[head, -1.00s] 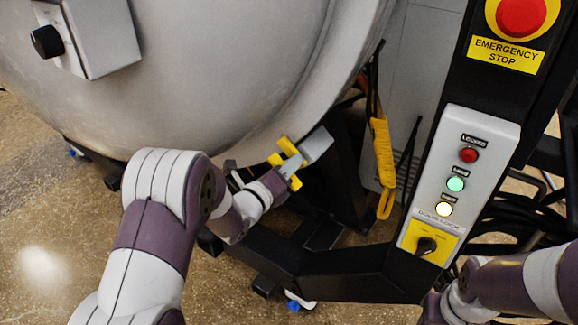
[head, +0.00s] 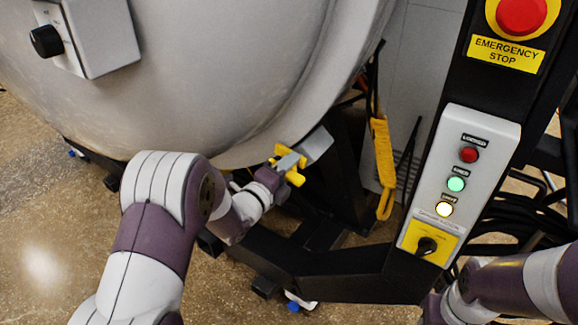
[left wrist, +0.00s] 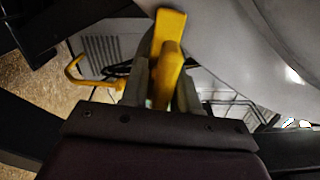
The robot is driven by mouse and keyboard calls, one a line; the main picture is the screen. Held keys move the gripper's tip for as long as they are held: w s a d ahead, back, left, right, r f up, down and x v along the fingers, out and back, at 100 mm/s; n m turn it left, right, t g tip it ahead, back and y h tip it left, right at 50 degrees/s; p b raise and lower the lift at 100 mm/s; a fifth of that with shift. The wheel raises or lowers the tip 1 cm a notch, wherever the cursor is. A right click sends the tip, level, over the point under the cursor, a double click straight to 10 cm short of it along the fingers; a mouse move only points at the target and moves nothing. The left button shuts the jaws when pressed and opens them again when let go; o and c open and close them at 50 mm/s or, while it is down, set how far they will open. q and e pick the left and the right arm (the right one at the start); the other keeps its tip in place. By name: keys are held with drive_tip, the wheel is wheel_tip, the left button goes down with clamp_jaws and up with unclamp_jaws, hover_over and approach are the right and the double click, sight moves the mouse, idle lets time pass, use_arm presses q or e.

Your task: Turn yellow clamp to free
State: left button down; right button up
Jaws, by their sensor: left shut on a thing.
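The yellow clamp (head: 295,180) sits at the lower right rim of the big grey furnace vessel (head: 220,80), next to a grey metal block (head: 317,146). My left gripper (head: 286,163) is at the clamp, its fingers shut on it. In the left wrist view the clamp (left wrist: 170,30) rises between the two grey fingers of my left gripper (left wrist: 161,78). Its lower part is partly hidden by the fingers. My right arm shows at the lower right of the head view, but its gripper is out of sight.
A control panel (head: 480,135) with lamps, a yellow-plated knob and an emergency stop (head: 521,15) stands at the right. A yellow looped piece (head: 384,170) hangs right of the clamp. A black frame beam (head: 345,275) runs below. A black knob (head: 46,41) is at upper left.

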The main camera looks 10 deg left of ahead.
use_arm(q)
drive_tip(key=n+p, duration=0.1)
drive_tip(key=n, duration=0.5)
drive_tip(key=n+p, duration=0.1)
drive_tip(key=n, duration=0.4)
drive_tip(key=shift+f+n+p, duration=0.2)
drive_tip(key=shift+n+p, duration=0.2)
idle(0.3)
drive_tip(key=c, duration=1.1)
unclamp_jaws()
drive_tip(key=shift+s, duration=0.15)
